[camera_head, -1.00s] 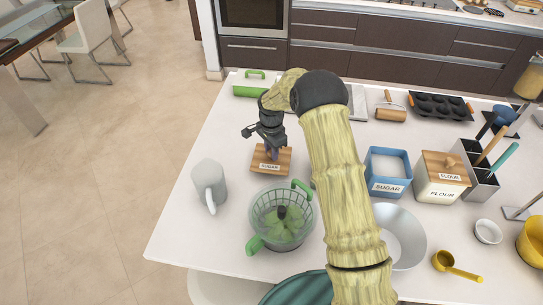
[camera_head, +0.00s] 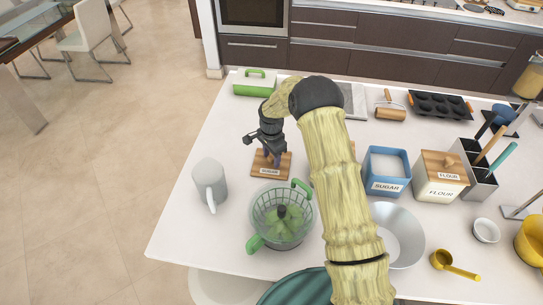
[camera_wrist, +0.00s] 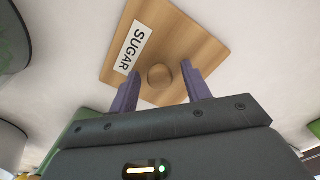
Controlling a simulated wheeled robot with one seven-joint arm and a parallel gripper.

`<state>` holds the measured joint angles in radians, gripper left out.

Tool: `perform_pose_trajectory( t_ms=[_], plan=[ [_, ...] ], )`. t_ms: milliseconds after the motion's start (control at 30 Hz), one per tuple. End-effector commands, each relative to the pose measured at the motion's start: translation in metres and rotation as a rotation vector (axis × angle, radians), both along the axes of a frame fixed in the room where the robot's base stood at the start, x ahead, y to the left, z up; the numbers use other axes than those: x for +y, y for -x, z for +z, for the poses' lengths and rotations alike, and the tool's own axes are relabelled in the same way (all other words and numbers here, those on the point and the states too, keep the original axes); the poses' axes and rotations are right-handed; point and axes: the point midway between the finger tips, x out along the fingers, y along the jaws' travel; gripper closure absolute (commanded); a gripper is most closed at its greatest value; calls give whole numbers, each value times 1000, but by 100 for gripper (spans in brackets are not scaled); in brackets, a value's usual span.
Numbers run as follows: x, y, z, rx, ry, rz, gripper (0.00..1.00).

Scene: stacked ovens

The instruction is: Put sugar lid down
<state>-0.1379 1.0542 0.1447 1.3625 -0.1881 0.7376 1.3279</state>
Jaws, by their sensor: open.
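The wooden sugar lid (camera_head: 270,170) with its "SUGAR" label lies on the white counter, left of the blue sugar canister (camera_head: 386,172). The canister is open at the top and shows white sugar. My gripper (camera_head: 271,158) is over the lid. In the wrist view, the lid (camera_wrist: 190,45) shows its round wooden knob between the two purple fingers of my gripper (camera_wrist: 160,85). The fingers are open, with a gap on both sides of the knob.
A white mug (camera_head: 209,181) stands left of the lid, and a green-handled strainer bowl (camera_head: 283,215) stands in front of it. A green-lidded dish (camera_head: 255,84) is at the back. Bare counter (camera_head: 190,235) lies at the front left.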

Motion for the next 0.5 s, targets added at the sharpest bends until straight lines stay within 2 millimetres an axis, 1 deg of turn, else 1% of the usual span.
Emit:
perform_pose_trajectory(
  t_ms=[167,233,367,500],
  plan=[
    [0,-1,8,-2,0,0,52],
    [0,-1,16,-2,0,0,52],
    [0,-1,37,-4,-1,1,52],
    [0,-1,65,-5,-1,-1,52]
  ],
)
